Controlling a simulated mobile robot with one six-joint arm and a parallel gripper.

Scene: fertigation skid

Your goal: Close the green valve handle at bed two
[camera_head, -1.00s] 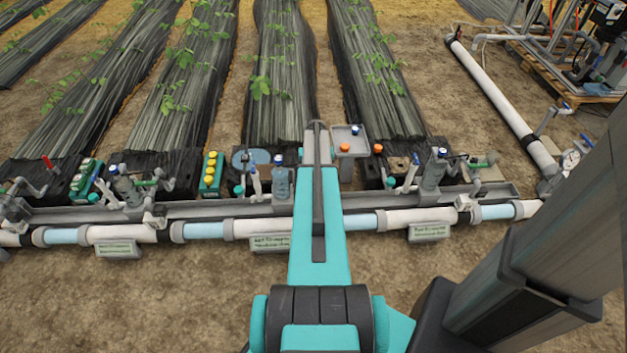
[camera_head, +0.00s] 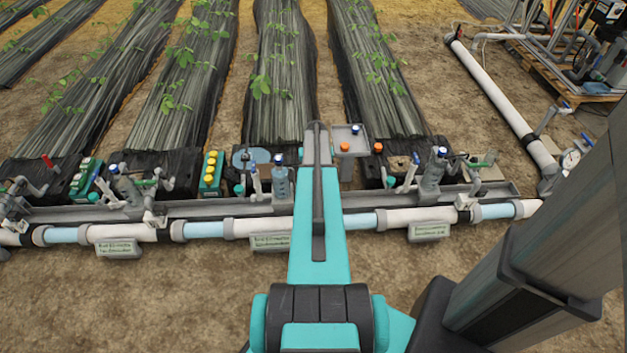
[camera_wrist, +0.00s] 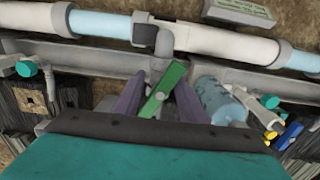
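The green valve handle (camera_wrist: 165,89) shows in the wrist view as a flat bar with a small pale hub at its middle. It lies at a slant to the grey pipe stub (camera_wrist: 164,42) beyond it. My gripper (camera_wrist: 159,82) is open, with one dark purple finger on each side of the handle. I cannot tell whether either finger touches it. In the head view my arm hides the gripper and this handle.
A bluish bottle (camera_wrist: 220,102) stands close beside the right finger; it also shows in the head view (camera_head: 280,182). The white main pipe (camera_head: 400,217) and grey trough (camera_head: 365,203) run across. A small tray (camera_head: 350,135) with coloured caps sits right of my arm.

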